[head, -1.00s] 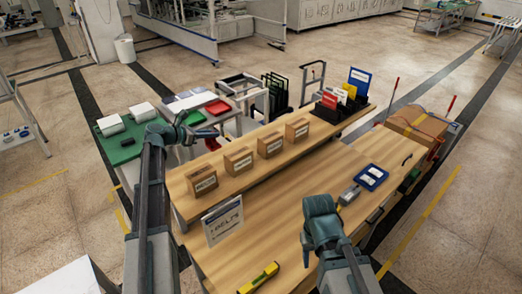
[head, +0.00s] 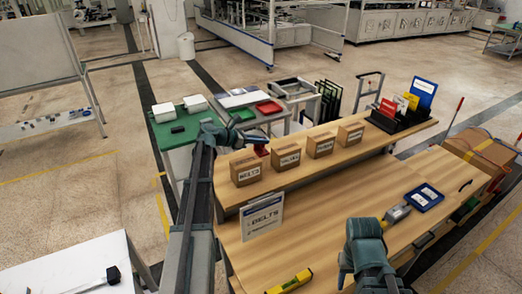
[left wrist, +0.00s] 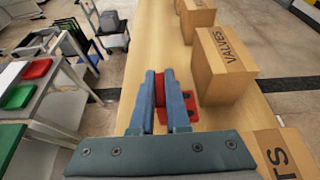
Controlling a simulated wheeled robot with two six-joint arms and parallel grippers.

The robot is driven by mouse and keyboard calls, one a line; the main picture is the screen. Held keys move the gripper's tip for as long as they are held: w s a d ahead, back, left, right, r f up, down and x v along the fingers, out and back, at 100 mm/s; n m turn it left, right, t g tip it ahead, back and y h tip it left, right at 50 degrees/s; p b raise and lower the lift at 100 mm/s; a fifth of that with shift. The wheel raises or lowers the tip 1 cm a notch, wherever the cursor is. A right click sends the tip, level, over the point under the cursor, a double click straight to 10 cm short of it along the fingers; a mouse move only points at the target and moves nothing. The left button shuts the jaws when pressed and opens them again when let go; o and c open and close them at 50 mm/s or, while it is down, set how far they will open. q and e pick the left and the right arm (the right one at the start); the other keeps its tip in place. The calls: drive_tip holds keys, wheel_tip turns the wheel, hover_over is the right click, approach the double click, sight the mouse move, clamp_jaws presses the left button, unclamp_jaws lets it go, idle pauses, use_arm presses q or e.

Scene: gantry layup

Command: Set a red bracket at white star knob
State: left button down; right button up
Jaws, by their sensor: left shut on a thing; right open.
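My left gripper (head: 248,139) is shut on a red bracket (head: 262,150), near the back edge of the raised shelf by the cardboard boxes. In the left wrist view the bracket (left wrist: 186,112) has a flat plate with dark holes, and its upright part is between the two fingers. The plate is close beside the box marked VALVES; I cannot tell whether it touches the shelf. My right gripper (head: 347,272) is open over the front of the wooden bench, partly hidden by its own wrist.
Several cardboard boxes (head: 320,144) line the wooden shelf (head: 370,146). Coloured binders (head: 402,104) stand at its far end. A blue tray (head: 424,197), a grey tool and a yellow level (head: 290,283) lie on the bench. A white table (head: 65,262) is at lower left, a whiteboard (head: 38,48) behind.

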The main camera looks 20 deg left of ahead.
sight(263, 147)
use_arm(q)
drive_tip(key=shift+f+b, duration=1.25)
drive_tip(key=shift+f, duration=0.4)
drive_tip(key=shift+f, duration=0.2)
drive_tip(key=c, duration=0.9)
unclamp_jaws()
drive_tip(key=shift+r, duration=0.15)
drive_tip(key=shift+s+a+r, duration=0.1)
drive_tip(key=shift+r, duration=0.15)
drive_tip(key=p+v, duration=0.4)
drive_tip(key=v, duration=0.6)
drive_tip(key=shift+s+a+r, duration=0.1)
drive_tip(key=shift+s+r, duration=0.05)
drive_tip(key=shift+s+a+r+p, duration=0.15)
drive_tip(key=shift+s+a+p, duration=0.2)
drive_tip(key=shift+s, duration=0.1)
